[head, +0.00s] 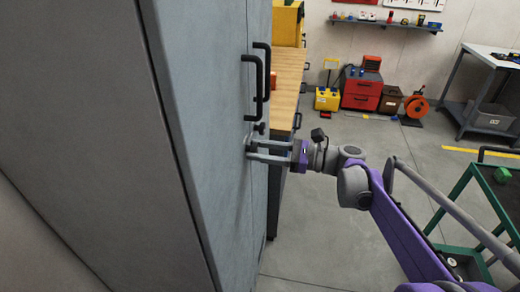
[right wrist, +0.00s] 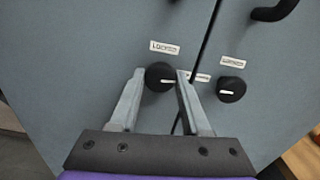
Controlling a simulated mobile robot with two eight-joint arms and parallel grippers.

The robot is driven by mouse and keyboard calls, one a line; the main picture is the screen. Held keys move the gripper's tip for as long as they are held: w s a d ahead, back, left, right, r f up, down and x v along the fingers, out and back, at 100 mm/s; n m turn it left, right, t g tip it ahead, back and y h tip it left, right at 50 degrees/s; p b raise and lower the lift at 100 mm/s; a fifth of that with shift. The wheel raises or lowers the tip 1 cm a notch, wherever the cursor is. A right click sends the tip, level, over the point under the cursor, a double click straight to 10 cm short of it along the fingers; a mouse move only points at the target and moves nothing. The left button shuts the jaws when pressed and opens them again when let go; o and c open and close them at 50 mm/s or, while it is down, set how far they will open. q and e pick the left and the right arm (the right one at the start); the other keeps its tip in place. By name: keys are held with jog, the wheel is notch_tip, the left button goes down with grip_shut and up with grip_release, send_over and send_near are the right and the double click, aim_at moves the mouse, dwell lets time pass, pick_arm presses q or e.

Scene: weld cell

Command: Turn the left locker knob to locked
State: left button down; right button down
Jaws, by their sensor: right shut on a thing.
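The grey locker (head: 215,130) stands at the left in the head view, with black handles. In the right wrist view, the left locker knob (right wrist: 158,76) is round and black, with a pale pointer mark directed roughly right. A "LOCKED" label (right wrist: 164,47) is above it, and a second, partly hidden label (right wrist: 203,77) is to its right. My right gripper (head: 249,148) reaches the locker front from the right. Its fingers are on either side of the left knob and shut on it. My left gripper is not in view.
A second black knob (right wrist: 230,89) is close to the right finger, on the other door. Black door handles (head: 253,88) stick out above the gripper. A wood-topped bench (head: 288,82) adjoins the locker. A green cart (head: 462,190) stands at the right; floor between is open.

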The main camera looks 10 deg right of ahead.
jog(key=n+p, duration=0.1)
jog(key=n, duration=0.3)
jog(key=n+p, duration=0.1)
jog(key=n, duration=0.3)
jog(key=shift+r+n+p, duration=0.1)
jog(key=shift+n+p, duration=0.2)
jog(key=shift+n, duration=0.1)
jog(key=n+p, duration=0.1)
jog(key=n, duration=0.3)
jog(key=shift+w+n+p, duration=0.1)
jog(key=shift+n+p, duration=0.4)
jog(key=shift+n, duration=1.5)
jog(key=shift+c, duration=2.1)
grip_release()
jog(key=shift+d, duration=0.1)
jog(key=v, duration=1)
jog(key=shift+s+d+b, duration=0.2)
jog(key=shift+d+b, duration=0.15)
jog(key=shift+b, duration=0.1)
